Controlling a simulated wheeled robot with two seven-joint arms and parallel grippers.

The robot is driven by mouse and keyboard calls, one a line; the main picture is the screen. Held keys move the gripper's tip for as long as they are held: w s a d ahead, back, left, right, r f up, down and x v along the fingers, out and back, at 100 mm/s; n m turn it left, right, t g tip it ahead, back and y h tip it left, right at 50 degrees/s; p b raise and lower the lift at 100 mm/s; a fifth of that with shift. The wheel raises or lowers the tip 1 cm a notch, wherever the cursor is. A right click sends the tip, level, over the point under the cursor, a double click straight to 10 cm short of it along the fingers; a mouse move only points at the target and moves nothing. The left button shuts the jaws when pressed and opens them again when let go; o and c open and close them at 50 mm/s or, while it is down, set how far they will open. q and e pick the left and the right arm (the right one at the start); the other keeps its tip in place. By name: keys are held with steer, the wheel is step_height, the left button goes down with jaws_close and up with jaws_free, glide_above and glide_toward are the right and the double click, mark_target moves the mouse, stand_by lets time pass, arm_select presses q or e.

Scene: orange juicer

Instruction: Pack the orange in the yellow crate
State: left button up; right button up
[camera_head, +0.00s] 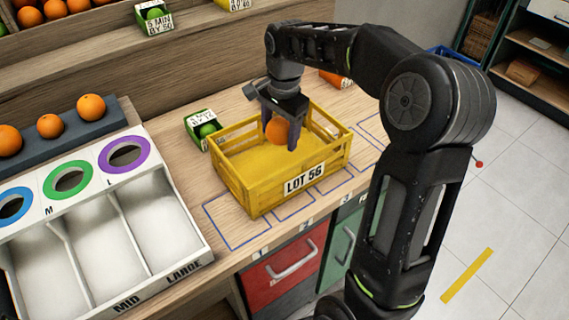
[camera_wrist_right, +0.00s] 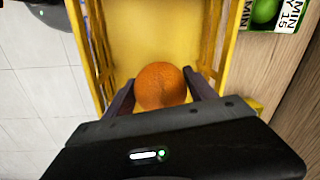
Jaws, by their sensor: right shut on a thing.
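The orange (camera_head: 277,130) is between the fingers of my right gripper (camera_head: 281,128), over the yellow crate (camera_head: 262,192). In the right wrist view the orange (camera_wrist_right: 161,86) sits between the two dark fingertips of my right gripper (camera_wrist_right: 160,92), with the floor and slatted walls of the yellow crate (camera_wrist_right: 150,32) behind it. My right gripper is shut on the orange and points down at the far part of the crate. The crate stands upright on the wooden counter and carries a LOT 56 label. I cannot tell how far the orange is above the crate floor. My left gripper is not in view.
A green box (camera_head: 203,128) with green fruit stands left of the crate. A white sizing tray (camera_head: 95,235) with coloured rings is at the left, and loose oranges (camera_head: 50,126) lie on a grey ledge behind it. Blue outlines (camera_head: 237,222) mark the counter's front.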

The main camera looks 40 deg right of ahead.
mark_target(278, 165)
steer(key=shift+f, duration=0.4)
steer(key=shift+w+f+b, duration=0.1)
steer(key=shift+f+b, duration=2.2)
steer(key=shift+f, duration=1.05)
steer(key=o, duration=1.8)
steer(key=shift+s+r, duration=0.2)
steer(key=shift+r, duration=1.8)
steer(key=shift+s+r, duration=0.15)
steer(key=shift+r, duration=1.8)
